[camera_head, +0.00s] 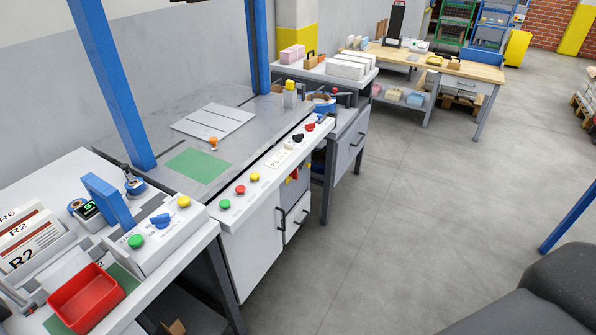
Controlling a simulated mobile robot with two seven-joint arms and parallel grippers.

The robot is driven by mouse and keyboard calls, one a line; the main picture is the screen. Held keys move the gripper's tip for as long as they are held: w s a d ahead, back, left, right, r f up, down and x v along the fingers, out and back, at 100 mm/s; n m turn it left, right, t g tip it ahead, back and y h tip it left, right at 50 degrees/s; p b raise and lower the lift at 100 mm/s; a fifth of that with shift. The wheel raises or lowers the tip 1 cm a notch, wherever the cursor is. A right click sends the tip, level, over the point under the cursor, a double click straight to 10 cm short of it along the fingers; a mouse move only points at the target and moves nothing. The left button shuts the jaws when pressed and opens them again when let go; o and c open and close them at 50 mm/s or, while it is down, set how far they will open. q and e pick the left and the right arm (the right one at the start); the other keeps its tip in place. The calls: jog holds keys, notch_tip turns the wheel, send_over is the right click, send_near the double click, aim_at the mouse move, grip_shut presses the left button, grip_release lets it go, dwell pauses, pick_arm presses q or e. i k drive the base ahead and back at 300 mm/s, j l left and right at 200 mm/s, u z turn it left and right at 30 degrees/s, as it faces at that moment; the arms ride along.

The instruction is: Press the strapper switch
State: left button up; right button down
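A grey-topped machine (120,110) with blue posts stands at centre-left; I cannot tell for sure that it is the strapper. I cannot tell which control is the strapper switch. Neither gripper is in view.
A red tray (85,296) and labelled cards (28,245) are on the near-left table. A white handled drawer (298,217) is under the panel. A wooden workbench (470,69) stands farther back. The grey floor (400,200) right of the machine is clear.

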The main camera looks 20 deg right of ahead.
aim_at(294, 174)
jog(key=i+l, duration=1.15)
jog(key=i, duration=0.25)
